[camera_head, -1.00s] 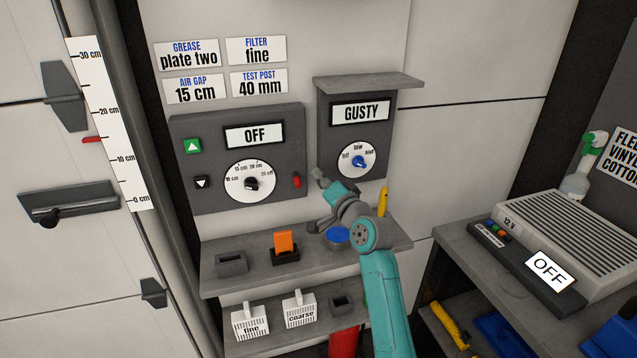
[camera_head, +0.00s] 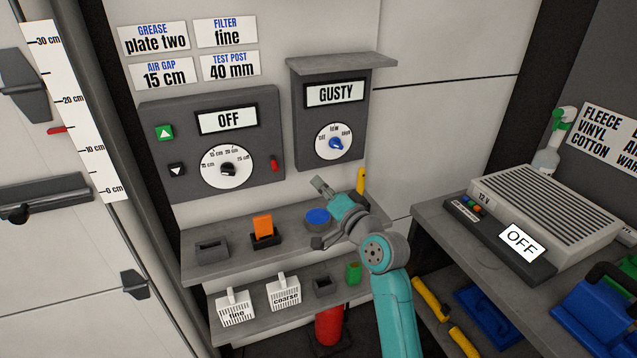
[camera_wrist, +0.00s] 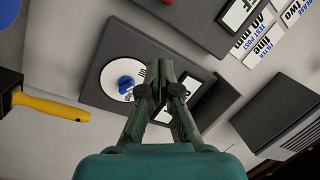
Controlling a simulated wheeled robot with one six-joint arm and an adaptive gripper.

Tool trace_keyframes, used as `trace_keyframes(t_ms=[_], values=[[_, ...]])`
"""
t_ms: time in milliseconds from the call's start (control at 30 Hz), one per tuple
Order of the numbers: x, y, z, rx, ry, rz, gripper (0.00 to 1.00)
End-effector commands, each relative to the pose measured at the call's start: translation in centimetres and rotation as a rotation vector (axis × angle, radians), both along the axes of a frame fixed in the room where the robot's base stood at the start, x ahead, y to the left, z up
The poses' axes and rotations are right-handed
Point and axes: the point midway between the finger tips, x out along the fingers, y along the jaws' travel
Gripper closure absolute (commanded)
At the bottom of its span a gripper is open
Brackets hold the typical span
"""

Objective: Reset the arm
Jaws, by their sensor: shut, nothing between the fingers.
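My gripper (camera_head: 319,184) is at the end of my teal arm, in front of the wall and above the upper shelf, below the panel reading GUSTY (camera_head: 331,108). It is shut and empty. In the wrist view my gripper (camera_wrist: 160,66) points up toward the same panel, and its fingers overlap the panel in the picture. The blue knob (camera_head: 336,143) on that panel's white dial points near "low"; the knob also shows in the wrist view (camera_wrist: 126,84), left of the fingers and apart from them.
The panel reading OFF (camera_head: 212,160) hangs to the left. The upper shelf (camera_head: 210,226) holds an orange block (camera_head: 263,227), a blue round thing (camera_head: 317,216) and a yellow handle (camera_head: 361,181). A bench (camera_head: 440,222) with a 12 V unit (camera_head: 540,215) is at right.

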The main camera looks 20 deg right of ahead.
Motion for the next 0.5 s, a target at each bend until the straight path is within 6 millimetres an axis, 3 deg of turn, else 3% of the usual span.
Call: trace_keyframes(t_ms=[333,500], values=[[-0.1,0.0,-0.3,-0.001,0.002,-0.002,1.0],[-2.1,0.3,-3.7,-0.025,0.024,-0.029,1.0]])
